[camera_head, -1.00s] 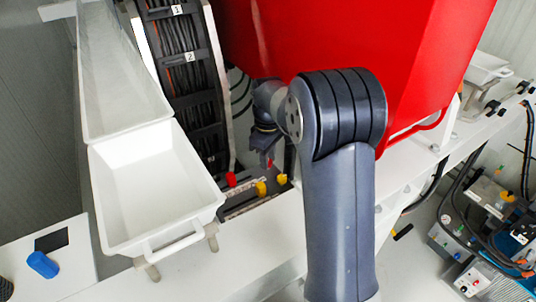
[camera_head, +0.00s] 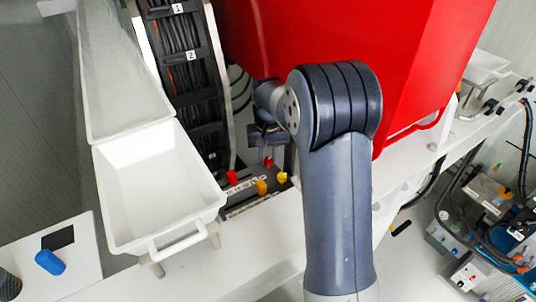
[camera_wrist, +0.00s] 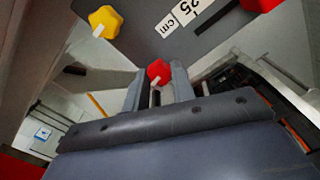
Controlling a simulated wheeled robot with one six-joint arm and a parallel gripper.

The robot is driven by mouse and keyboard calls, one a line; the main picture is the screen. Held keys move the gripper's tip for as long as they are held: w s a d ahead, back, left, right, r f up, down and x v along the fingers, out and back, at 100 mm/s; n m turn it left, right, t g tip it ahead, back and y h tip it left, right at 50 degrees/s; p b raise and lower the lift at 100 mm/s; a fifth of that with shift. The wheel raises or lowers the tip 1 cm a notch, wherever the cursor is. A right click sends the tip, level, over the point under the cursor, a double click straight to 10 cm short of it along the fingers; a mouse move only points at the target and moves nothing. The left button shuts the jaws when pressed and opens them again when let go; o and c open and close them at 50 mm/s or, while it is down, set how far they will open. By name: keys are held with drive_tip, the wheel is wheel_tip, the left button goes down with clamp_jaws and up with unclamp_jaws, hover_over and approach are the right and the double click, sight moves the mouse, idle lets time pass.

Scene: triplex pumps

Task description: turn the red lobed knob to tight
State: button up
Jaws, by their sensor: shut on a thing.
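A red lobed knob (camera_wrist: 158,72) sits between the two fingertips of my gripper (camera_wrist: 157,82) in the wrist view. My gripper is shut on it, and the fingers hide part of its sides. A short white mark shows just below the knob. In the head view this red knob (camera_head: 268,162) shows just under my gripper (camera_head: 267,155), which points down at the panel. A second red knob (camera_head: 232,177) stands to the left, and its edge also shows at the top of the wrist view (camera_wrist: 262,4).
Two yellow knobs (camera_head: 262,187) (camera_head: 282,177) stand close to my gripper; one (camera_wrist: 105,22) shows a white pointer. A large red housing (camera_head: 420,60) rises behind. A black cable chain (camera_head: 190,70) and white trays (camera_head: 160,190) are at the left.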

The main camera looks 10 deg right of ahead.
sight(268, 159)
drive_tip(key=shift+m, duration=1)
drive_tip(key=o, duration=1)
wheel_tip(268, 159, up, 11)
drive_tip(key=shift+f+b, duration=0.1)
drive_tip(key=shift+b, duration=0.2)
